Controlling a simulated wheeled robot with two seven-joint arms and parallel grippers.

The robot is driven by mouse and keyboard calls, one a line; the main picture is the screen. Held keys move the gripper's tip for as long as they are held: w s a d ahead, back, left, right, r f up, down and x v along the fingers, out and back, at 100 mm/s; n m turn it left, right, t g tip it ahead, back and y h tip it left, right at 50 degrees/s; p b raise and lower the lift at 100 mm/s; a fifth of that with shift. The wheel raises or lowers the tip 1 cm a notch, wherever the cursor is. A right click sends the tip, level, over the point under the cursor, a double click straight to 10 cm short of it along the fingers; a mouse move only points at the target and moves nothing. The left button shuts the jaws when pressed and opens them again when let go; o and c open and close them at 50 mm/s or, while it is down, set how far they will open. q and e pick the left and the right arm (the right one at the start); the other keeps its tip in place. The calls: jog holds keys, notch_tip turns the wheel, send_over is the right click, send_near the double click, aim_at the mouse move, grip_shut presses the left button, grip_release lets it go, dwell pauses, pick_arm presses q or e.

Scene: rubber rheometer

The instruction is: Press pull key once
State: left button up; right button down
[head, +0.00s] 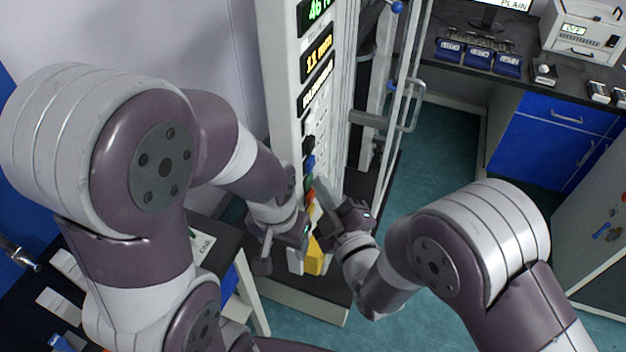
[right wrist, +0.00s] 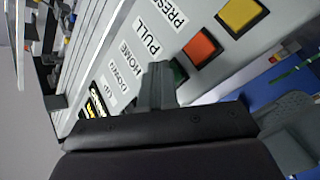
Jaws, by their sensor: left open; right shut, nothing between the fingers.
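The machine's grey key panel (right wrist: 205,85) fills much of the right wrist view. It carries the labels PRESS, PULL (right wrist: 147,36), HOME, DOWN and UP. An orange key (right wrist: 202,48) sits between a yellow key (right wrist: 241,15) and a green key (right wrist: 179,71). By order, PULL seems to match the orange key. My right gripper (right wrist: 158,72) is shut and empty; its fingers partly cover the green key, and contact cannot be told. In the head view my right gripper (head: 328,190) is close to the panel. My left gripper (head: 281,259) is open and empty, low beside the machine.
Lit displays (head: 317,46) are higher on the column. A metal-framed door (head: 408,70) stands open at right. A dark bench (head: 515,85) with blue trays is behind.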

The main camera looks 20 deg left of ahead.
jog(key=shift+d, duration=0.85)
jog(key=d, duration=0.5)
jog(key=shift+s, duration=0.15)
dwell(0.6)
